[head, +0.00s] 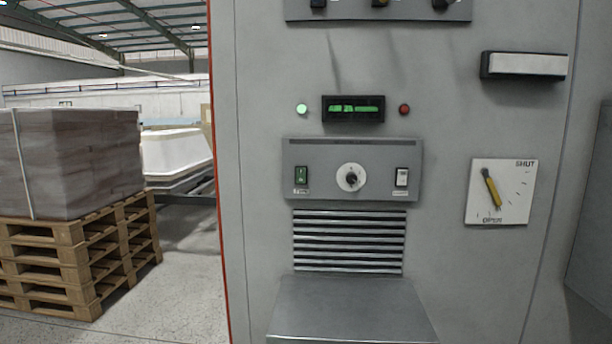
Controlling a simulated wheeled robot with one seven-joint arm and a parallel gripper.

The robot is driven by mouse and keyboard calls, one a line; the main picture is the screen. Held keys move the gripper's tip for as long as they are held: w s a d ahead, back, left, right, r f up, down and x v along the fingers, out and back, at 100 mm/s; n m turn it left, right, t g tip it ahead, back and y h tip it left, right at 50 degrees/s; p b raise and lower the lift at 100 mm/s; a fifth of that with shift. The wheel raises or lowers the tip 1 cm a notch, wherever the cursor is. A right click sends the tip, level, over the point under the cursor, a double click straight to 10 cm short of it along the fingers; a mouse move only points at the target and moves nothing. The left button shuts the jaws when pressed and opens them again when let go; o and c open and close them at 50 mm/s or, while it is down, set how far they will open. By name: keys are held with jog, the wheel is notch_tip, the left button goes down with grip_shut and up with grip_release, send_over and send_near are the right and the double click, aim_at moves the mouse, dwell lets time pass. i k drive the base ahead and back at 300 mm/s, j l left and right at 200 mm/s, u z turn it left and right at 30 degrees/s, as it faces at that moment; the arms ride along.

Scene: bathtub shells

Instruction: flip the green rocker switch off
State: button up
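The green rocker switch (301,176) is at the left end of a grey control panel (330,193) on the front of a large grey cabinet. A small label sits just below the switch. Which side of the rocker is pressed in is too small to tell. A white dial with a dark knob (351,178) is in the middle of the panel. A white rocker switch (402,178) is at its right end. A green lamp (302,109) above the panel looks lit. My gripper is not in view.
Above the panel are a green display (353,109) and a red lamp (404,110). A grey shelf (350,312) juts out below the vent slats (349,241). A yellow lever (491,188) and a white-fronted handle (525,65) are at right. Stacked pallets (75,260) stand at left.

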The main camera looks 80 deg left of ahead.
aim_at(301, 172)
jog(key=u, duration=2.5)
